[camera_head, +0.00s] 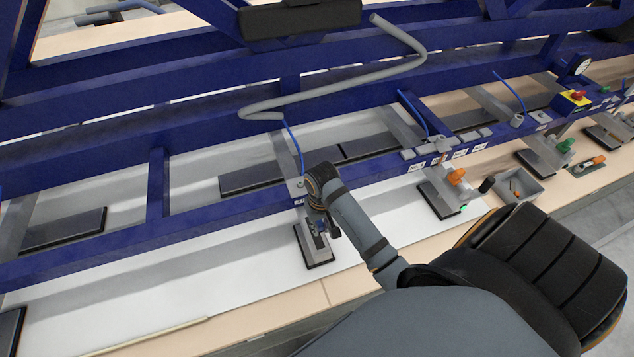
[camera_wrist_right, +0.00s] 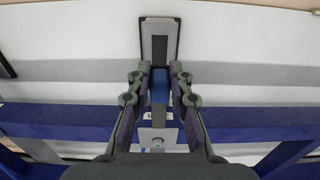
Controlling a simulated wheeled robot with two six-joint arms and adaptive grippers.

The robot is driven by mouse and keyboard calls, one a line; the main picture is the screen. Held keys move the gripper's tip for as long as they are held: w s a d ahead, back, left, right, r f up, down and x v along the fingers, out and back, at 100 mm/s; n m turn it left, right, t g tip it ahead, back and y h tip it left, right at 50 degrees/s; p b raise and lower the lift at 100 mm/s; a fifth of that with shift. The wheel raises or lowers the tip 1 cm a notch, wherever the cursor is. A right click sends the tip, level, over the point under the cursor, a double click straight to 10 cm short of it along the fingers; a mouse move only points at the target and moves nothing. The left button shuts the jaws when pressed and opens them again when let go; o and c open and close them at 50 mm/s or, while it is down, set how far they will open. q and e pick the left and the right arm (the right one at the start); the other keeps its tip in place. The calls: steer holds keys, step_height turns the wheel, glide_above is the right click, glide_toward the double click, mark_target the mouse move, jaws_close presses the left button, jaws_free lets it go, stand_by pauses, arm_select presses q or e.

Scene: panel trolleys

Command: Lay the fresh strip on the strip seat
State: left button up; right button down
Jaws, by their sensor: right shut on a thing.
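My right gripper (camera_head: 318,222) is over the white panel (camera_head: 180,268), beside the blue frame's front rail. I cannot tell what the blue part belongs to. A thin pale strip (camera_head: 150,337) lies along the panel's near edge at the lower left, apart from the gripper. I cannot tell whether it is the fresh strip. I cannot make out the strip seat. My left gripper is not in view.
The blue frame (camera_head: 90,160) spans the view above the panel, with several dark pads below it. A bent grey bar (camera_head: 345,88) crosses it. An orange-handled tool (camera_head: 590,163) and a small grey tray (camera_head: 520,188) are at the right.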

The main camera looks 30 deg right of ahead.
steer(key=shift+d, duration=0.1)
steer(key=shift+f, duration=0.6)
steer(key=b, duration=0.2)
glide_above(321, 246)
steer(key=shift+f, duration=3.3)
steer(key=shift+p, duration=0.75)
steer(key=shift+f+b, duration=0.3)
steer(key=shift+f, duration=0.95)
